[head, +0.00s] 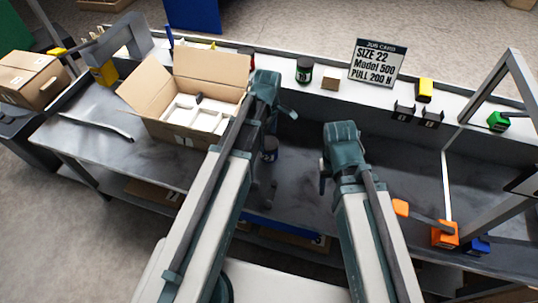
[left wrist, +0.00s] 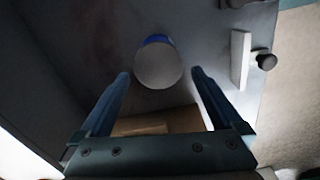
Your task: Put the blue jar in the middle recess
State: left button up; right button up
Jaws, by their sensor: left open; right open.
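The blue jar (head: 270,149) stands on the grey bench, partly hidden by my left arm in the head view. In the left wrist view the jar (left wrist: 158,65) shows a pale round top with a blue edge behind it. My left gripper (left wrist: 160,76) is open, its two fingers on either side of the jar's top in that view; contact cannot be told. An open cardboard box (head: 164,131) holds a white insert (head: 184,114) with recesses; their contents are hard to make out. My right gripper (head: 324,178) is open and empty above the bench, right of the jar.
A sign card (head: 378,63), a dark green-topped jar (head: 304,70), a small brown block (head: 330,83) and a yellow block (head: 424,90) stand on the rear ledge. An orange part (head: 444,235) lies at right.

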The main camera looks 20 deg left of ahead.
aim_at(269, 142)
pick_arm(q)
jog(key=shift+f, duration=0.15)
pick_arm(e)
jog(key=shift+f, duration=0.15)
pick_arm(q)
jog(key=shift+f, duration=0.1)
pick_arm(e)
jog(key=shift+f, duration=0.1)
pick_arm(q)
jog(key=f+b, duration=0.5)
jog(key=shift+d+f, duration=0.1)
jog(key=shift+d, duration=0.1)
pick_arm(e)
notch_tip(269, 142, down, 5)
jog(key=shift+f, duration=0.1)
pick_arm(q)
grip_shut()
